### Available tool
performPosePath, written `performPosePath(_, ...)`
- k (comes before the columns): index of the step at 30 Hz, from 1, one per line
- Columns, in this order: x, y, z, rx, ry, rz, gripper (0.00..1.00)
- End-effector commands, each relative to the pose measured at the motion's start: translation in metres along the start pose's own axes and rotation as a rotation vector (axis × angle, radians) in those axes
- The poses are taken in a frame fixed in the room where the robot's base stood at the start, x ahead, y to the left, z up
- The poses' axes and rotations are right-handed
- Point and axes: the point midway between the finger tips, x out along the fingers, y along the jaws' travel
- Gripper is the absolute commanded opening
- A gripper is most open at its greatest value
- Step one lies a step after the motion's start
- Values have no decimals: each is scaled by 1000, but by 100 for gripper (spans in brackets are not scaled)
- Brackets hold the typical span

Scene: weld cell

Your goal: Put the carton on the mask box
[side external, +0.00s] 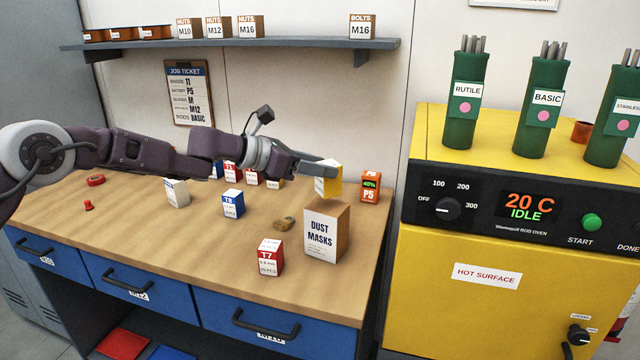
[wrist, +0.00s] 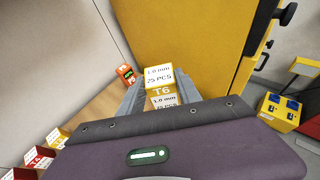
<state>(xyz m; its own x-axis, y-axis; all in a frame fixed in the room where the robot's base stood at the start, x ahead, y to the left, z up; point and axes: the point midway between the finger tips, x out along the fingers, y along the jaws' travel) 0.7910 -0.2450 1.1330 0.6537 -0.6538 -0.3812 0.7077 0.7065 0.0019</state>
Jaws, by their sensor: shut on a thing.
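The carton (side external: 334,181) is yellow and white. In the wrist view the carton (wrist: 159,78) shows T6, 1.0 mm and 25 PCS, between my two fingers. My gripper (side external: 322,167) is shut on it, reaching in from the left. The mask box (side external: 321,234) is a brown cardboard box with a white DUST MASKS face, upright near the bench's right end. In the side view the carton appears just over the box's top; whether they touch I cannot tell. The mask box is not seen in the wrist view.
An orange P5 battery (side external: 370,187) stands right of the carton. A red T7 carton (side external: 269,258), a blue carton (side external: 233,204) and a white carton (side external: 176,193) stand on the bench (side external: 130,215). A yellow oven (side external: 490,300) stands right.

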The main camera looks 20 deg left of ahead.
Motion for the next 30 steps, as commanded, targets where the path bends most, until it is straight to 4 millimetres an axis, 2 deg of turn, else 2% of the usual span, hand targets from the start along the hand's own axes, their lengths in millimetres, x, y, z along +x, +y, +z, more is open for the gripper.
performPosePath(2,7,-1,-16,-5,4,-2,0)
performPosePath(5,11,-1,-26,-1,1,-1,0)
performPosePath(16,13,0,-31,-1,1,1,0)
performPosePath(17,13,0,-31,0,1,1,46)
performPosePath(19,12,0,-31,0,1,1,60)
performPosePath(30,11,0,-26,1,0,2,62)
